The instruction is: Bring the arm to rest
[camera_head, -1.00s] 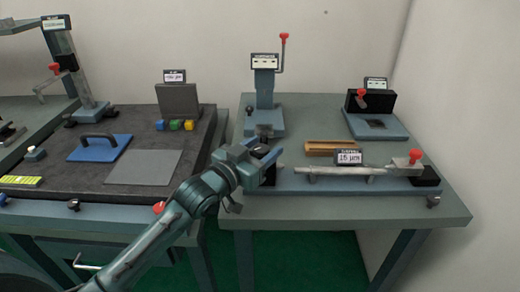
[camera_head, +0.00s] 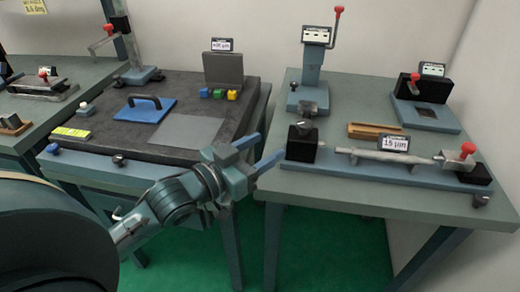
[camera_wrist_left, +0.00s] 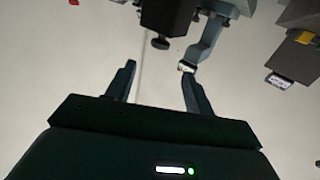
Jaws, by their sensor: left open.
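My left gripper (camera_head: 262,152) is open and empty in the head view. It hangs in front of the gap between the two tables, with its blue fingers pointing up and to the right. In the left wrist view its two fingers (camera_wrist_left: 157,85) stand apart with nothing between them. The bench fixture (camera_head: 385,160) with a horizontal bar and a "15 µm" display lies to the right of the gripper, apart from it. My right gripper is in neither view.
A dark plate (camera_head: 110,125) on the left table carries a blue handled block (camera_head: 147,109) and several small coloured blocks. An upright lever device (camera_head: 312,80) and a black-backed device (camera_head: 425,105) stand on the right table. Green floor (camera_head: 330,240) shows below, clear.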

